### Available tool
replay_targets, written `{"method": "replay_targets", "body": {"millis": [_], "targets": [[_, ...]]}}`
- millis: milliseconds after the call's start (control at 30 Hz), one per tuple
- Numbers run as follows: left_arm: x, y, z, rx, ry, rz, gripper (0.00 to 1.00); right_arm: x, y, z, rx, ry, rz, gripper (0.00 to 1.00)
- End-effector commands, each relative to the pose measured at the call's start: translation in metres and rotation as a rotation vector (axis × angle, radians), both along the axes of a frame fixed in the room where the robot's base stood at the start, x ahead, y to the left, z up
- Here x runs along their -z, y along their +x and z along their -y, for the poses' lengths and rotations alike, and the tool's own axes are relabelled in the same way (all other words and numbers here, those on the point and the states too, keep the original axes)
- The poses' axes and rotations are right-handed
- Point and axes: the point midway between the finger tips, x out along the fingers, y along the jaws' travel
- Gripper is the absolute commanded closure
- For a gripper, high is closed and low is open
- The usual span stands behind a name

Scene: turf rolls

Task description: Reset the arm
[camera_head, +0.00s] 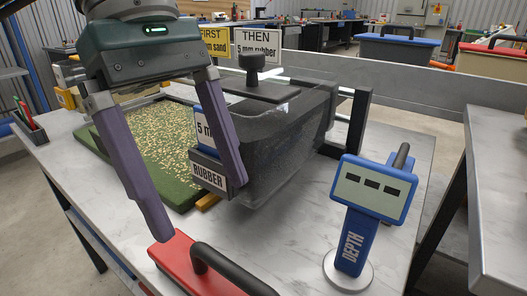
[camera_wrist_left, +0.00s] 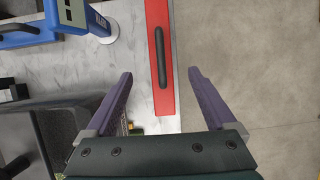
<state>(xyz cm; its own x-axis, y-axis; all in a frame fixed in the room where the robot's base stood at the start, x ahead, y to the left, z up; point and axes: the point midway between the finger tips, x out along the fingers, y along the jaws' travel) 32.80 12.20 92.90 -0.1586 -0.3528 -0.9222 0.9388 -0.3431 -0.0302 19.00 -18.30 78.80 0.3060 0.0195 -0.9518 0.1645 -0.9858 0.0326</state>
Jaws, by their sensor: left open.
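My left gripper (camera_head: 201,212) comes in from the upper left of the head view, its two purple fingers wide apart and empty. The left wrist view also shows its fingers (camera_wrist_left: 160,74) open, with nothing between the tips. Beyond them lies a red tool with a black handle (camera_wrist_left: 161,60); in the head view this red tool (camera_head: 180,250) is at the table's front edge. One finger partly hides a dark, clear-walled hopper (camera_head: 290,130) labelled "RUBBER". I cannot tell the finger's exact gap from it. My right gripper is in neither view.
A blue "DEPTH" gauge (camera_head: 370,195) stands on a round base at the right of the marble-look table (camera_head: 305,262). A green turf piece (camera_head: 165,135) lies behind the gripper. Two signs (camera_head: 257,43) stand at the back. Bare floor lies right of the red tool in the wrist view.

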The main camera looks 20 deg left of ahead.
Motion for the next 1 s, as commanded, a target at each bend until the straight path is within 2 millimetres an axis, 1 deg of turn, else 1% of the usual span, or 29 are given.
{"method": "replay_targets", "body": {"millis": [67,133,167,267,300,367,400,467,500,567,600,667,700,767,800,867,900,933,967,1000], "targets": [[-0.001,0.0,0.003,-0.001,-0.011,-0.001,0.11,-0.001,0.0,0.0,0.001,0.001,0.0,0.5],[-0.007,-0.002,0.015,-0.01,-0.062,-0.004,0.11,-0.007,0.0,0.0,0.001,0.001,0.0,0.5],[-0.011,-0.004,0.024,-0.017,-0.102,-0.008,0.11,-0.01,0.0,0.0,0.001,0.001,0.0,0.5],[-0.04,-0.013,0.071,-0.074,-0.323,-0.043,0.11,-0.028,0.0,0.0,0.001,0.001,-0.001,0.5],[-0.06,-0.018,0.093,-0.114,-0.445,-0.072,0.11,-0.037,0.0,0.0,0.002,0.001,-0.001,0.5],[-0.098,-0.023,0.126,-0.196,-0.648,-0.137,0.11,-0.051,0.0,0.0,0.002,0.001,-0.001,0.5],[-0.128,-0.025,0.143,-0.265,-0.791,-0.196,0.11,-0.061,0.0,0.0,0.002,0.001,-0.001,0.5],[-0.177,-0.023,0.16,-0.387,-1.004,-0.303,0.11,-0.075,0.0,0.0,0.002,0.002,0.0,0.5],[-0.21,-0.018,0.164,-0.48,-1.142,-0.386,0.11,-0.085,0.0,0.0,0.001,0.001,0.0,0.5],[-0.255,-0.005,0.16,-0.634,-1.338,-0.525,0.11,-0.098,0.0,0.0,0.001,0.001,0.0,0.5],[-0.28,0.006,0.151,-0.745,-1.46,-0.624,0.11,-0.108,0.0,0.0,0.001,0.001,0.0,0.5],[-0.31,0.027,0.129,-0.927,-1.627,-0.786,0.11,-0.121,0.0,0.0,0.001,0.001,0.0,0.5],[-0.323,0.042,0.111,-1.055,-1.729,-0.898,0.11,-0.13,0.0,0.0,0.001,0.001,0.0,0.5],[-0.33,0.062,0.079,-1.261,-1.864,-1.073,0.11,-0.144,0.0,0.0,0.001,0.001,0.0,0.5],[-0.327,0.074,0.056,-1.408,-1.94,-1.191,0.11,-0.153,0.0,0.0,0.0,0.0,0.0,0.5],[-0.313,0.086,0.023,-1.641,-2.033,-1.373,0.11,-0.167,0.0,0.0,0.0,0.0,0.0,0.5],[-0.298,0.089,0.002,-1.808,-2.078,-1.493,0.11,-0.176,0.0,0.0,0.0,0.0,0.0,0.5],[-0.284,0.089,-0.012,1.788,1.94,1.459,0.11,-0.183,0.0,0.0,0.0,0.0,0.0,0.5],[-0.268,0.085,-0.025,1.757,1.794,1.413,0.11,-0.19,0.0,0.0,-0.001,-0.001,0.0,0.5],[-0.246,0.076,-0.04,1.714,1.608,1.346,0.11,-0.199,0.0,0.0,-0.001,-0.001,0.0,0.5]]}}
